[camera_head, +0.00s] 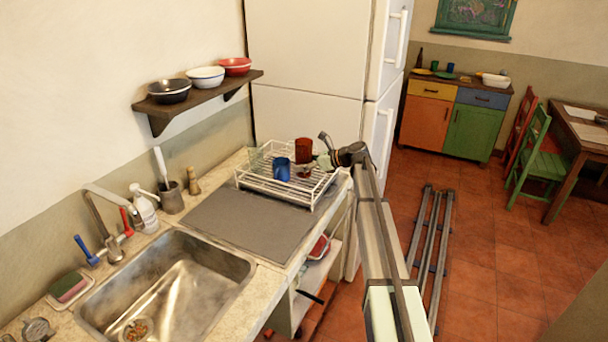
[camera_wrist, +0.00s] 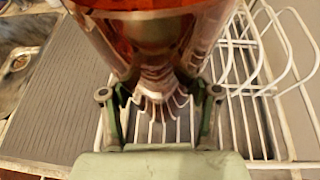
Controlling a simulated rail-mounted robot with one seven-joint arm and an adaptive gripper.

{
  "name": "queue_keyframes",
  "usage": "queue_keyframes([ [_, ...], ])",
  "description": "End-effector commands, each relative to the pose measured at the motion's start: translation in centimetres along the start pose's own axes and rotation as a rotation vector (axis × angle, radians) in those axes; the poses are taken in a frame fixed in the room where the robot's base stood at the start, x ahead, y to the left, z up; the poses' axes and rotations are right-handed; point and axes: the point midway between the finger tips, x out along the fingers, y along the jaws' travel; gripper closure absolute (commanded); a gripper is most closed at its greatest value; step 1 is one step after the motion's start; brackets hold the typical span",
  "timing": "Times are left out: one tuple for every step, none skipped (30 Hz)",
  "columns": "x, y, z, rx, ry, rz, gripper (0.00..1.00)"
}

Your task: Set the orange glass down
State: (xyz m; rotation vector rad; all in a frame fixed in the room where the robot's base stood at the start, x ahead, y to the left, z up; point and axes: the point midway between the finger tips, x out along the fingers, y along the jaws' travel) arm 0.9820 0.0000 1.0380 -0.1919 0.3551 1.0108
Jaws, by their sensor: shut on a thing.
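The orange glass (camera_head: 303,150) is over the white wire dish rack (camera_head: 262,187) on the counter. My gripper (camera_head: 319,161) is shut on the glass from its right side. In the wrist view the orange glass (camera_wrist: 150,45) fills the top centre, between the fingers of my gripper (camera_wrist: 160,95). The rack's wires (camera_wrist: 240,110) show below and beside it. I cannot tell whether the glass's base touches the rack. A blue glass (camera_head: 282,170) stands in the rack, just left of and nearer than the orange glass.
A grey drying mat (camera_head: 247,224) lies clear in front of the rack, with the metal sink (camera_head: 170,290) nearer. A wall shelf (camera_head: 207,96) with several bowls is above left. The white fridge (camera_head: 305,85) stands behind the rack.

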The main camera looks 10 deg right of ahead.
Motion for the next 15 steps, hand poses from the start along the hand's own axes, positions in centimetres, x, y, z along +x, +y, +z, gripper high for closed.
queue_keyframes([
  [0.2, 0.0, -0.4, 0.001, -0.001, 0.0, 1.0],
  [0.3, 0.0, -0.7, 0.001, -0.001, 0.0, 1.0],
  [0.4, 0.0, -0.9, 0.0, -0.001, 0.0, 1.0],
  [0.4, 0.0, -1.1, -0.001, -0.001, 0.0, 1.0],
  [0.5, 0.0, -1.1, -0.001, -0.001, 0.0, 1.0],
  [0.5, 0.0, -1.3, -0.001, -0.001, -0.001, 1.0],
  [0.6, 0.0, -1.4, 0.0, -0.001, -0.001, 1.0],
  [0.7, 0.0, -1.6, 0.0, -0.001, -0.001, 1.0],
  [0.8, 0.0, -1.9, 0.001, -0.001, 0.0, 1.0],
  [0.9, 0.0, -2.2, 0.002, -0.001, 0.0, 1.0],
  [1.1, 0.0, -2.6, 0.002, -0.001, 0.0, 1.0],
  [1.3, -0.1, -3.1, 0.001, -0.001, 0.0, 1.0],
  [1.4, -0.1, -3.5, 0.002, -0.001, 0.0, 1.0],
  [1.6, -0.1, -3.9, 0.002, -0.001, 0.0, 1.0],
  [1.8, -0.1, -4.4, 0.002, -0.001, 0.001, 1.0],
])
